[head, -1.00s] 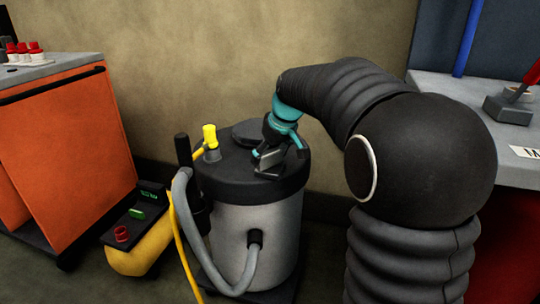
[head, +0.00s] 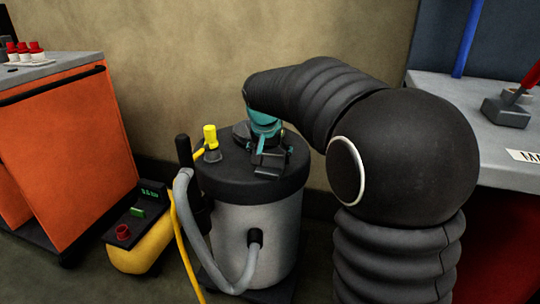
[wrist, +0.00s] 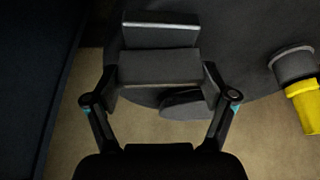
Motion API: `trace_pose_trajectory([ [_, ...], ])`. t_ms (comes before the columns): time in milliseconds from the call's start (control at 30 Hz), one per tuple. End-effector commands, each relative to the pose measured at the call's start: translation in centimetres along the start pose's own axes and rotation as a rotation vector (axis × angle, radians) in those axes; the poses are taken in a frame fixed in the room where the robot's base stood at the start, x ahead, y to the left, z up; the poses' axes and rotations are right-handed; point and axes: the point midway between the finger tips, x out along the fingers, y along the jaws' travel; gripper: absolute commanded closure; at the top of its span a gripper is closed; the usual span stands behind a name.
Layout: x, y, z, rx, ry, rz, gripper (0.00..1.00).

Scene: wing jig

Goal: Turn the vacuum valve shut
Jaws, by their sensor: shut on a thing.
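The vacuum valve shows as a dark block-shaped handle (head: 268,163) on the black lid of a grey drum (head: 225,230). In the wrist view the dark handle (wrist: 160,66) lies between the two fingers. My gripper (head: 266,148) reaches down onto the lid and is shut on this handle. In the wrist view my gripper (wrist: 161,80) has one finger at each end of the block. A second dark block with a pale edge (wrist: 160,30) lies just beyond it. The valve's base is hidden by the handle and fingers.
A yellow fitting (head: 210,137) stands on the lid left of my gripper. A grey hose (head: 190,225) and yellow tank (head: 138,250) with a small control box are at the drum's left. An orange cabinet (head: 75,150) is far left; a grey bench (head: 480,120) is right.

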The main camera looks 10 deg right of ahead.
Motion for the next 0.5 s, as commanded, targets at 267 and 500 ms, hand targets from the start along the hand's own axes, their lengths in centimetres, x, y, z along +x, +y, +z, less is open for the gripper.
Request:
trace_pose_trajectory([
  [267,0.04,-0.02,0.05,0.093,-0.002,0.037,0.52],
  [500,0.03,-0.01,0.05,0.117,-0.002,0.047,0.52],
])
